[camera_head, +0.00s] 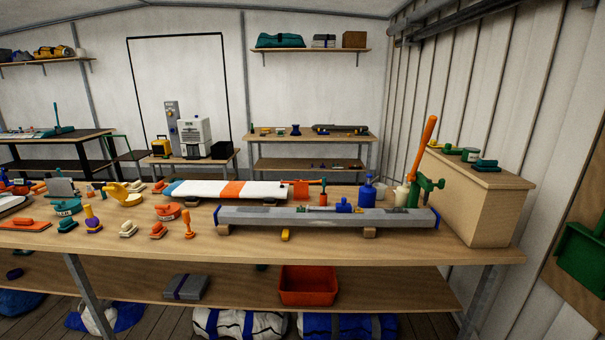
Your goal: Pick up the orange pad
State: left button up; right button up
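A small orange pad (158,231) with a raised grip sits on the wooden workbench (200,246), left of the long grey spar. Another small orange piece of similar form (160,187) lies farther back, near the left end of the striped board. A flatter, wider orange item (24,224) lies at the bench's left side. A pale pad (128,229) and a dark green pad (67,226) stand left of the front orange pad. Neither of my grippers shows in the head view.
The grey spar (325,217) rests on wooden blocks across the bench's right half. A green clamp (425,190) with an upright orange handle stands at its right end. A teal tin (67,208) and an orange tin (168,211) stand near the pads. Bare bench lies in front.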

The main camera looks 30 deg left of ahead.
aim_at(160, 187)
jog(key=u, duration=2.1)
